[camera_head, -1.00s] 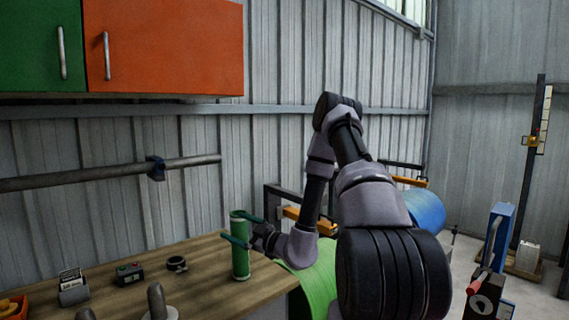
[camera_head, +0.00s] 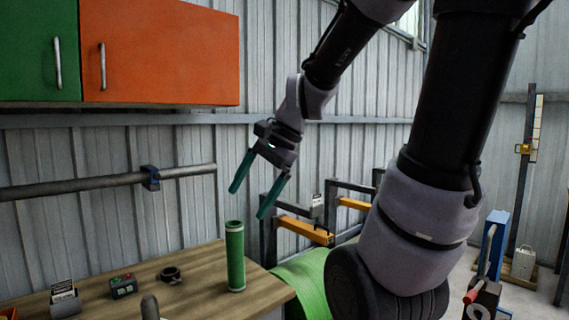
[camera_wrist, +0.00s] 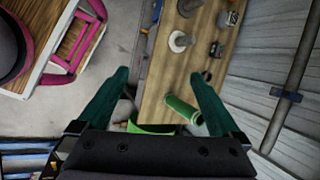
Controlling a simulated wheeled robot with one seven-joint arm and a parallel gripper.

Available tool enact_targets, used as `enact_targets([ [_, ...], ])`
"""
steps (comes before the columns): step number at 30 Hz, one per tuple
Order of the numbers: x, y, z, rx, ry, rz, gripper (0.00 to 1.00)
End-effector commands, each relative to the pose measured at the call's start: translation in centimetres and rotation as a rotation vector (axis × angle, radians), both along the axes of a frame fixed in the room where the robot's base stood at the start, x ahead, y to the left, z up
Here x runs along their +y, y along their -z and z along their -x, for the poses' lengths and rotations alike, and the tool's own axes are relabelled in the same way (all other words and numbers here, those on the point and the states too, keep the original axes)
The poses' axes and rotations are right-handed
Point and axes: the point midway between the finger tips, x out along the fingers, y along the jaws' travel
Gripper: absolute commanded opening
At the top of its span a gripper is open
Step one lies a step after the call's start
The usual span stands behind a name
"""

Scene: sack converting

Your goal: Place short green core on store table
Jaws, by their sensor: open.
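The short green core (camera_head: 235,257) stands upright on the wooden store table (camera_head: 205,267), near its right end. In the wrist view the core (camera_wrist: 183,108) shows below centre on the table (camera_wrist: 160,85), between and beyond the fingers. My gripper (camera_head: 254,201) is open and empty, raised above the table and a little to the right of the core. Its green fingers point down and left, clear of the core. In the wrist view my gripper (camera_wrist: 160,85) shows both fingers spread with nothing between them.
A small box with buttons (camera_head: 124,286), a dark ring (camera_head: 171,275) and a card holder (camera_head: 65,299) sit left of the core. A large green roll (camera_head: 308,281) stands right of the table. Orange and green cabinets (camera_head: 160,52) hang above. A wall pipe (camera_head: 80,187) runs behind.

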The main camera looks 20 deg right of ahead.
Motion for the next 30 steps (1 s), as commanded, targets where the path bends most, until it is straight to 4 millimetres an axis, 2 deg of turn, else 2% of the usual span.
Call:
enact_targets([
  [1,-1.1,-1.2,0.6,-0.126,-0.089,0.091,1.0],
  [3,-2.7,-2.6,1.2,-0.272,-0.203,0.215,1.0],
  [9,-5.8,-5.7,2.2,-0.53,-0.415,0.472,1.0],
  [14,-6.6,-6.4,2.4,-0.585,-0.467,0.54,1.0],
  [30,-6.6,-6.4,2.4,-0.584,-0.466,0.538,1.0],
])
